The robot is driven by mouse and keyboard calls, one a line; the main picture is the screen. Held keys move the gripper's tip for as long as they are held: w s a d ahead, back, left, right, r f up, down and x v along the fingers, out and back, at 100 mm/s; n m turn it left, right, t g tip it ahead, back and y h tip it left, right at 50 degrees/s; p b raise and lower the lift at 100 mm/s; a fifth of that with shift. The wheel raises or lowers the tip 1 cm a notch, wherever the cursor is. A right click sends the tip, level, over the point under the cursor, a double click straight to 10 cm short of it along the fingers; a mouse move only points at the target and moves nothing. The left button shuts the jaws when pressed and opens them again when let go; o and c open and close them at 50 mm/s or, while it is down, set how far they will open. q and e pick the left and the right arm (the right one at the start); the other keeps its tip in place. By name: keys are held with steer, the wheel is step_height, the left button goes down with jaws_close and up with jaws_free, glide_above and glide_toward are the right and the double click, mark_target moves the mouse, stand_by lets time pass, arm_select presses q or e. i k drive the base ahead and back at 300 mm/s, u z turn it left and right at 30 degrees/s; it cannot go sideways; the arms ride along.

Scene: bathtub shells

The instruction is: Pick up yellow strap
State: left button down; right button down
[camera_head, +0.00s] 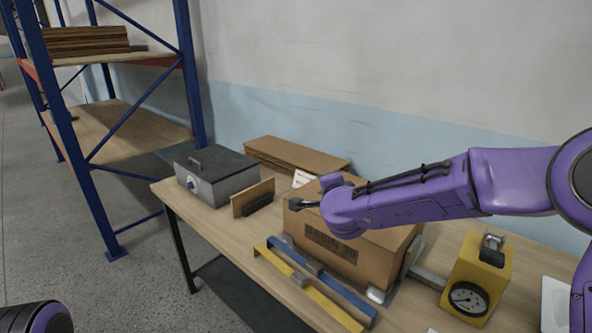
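The yellow strap (322,303) is a long narrow piece along the front edge of the table, running diagonally toward the lower right. A blue strap (338,287) lies beside it, just behind, with a small grey piece (299,278) between the two. My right gripper (303,203) is over the top left of the cardboard box, above and behind the straps, apart from the yellow one. Only a dark finger part shows, and its opening is hidden. My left arm shows only as a purple piece at the bottom left; its gripper is out of view.
The cardboard box (330,246) stands right behind the straps. A yellow device with a dial (478,278) is to its right. A grey metal box (217,178), a small wooden holder (252,198) and flat cardboard (290,153) are at the left and back. Blue shelving (187,80) stands beyond.

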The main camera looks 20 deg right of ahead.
mark_target(301, 280)
steer(key=k, duration=1)
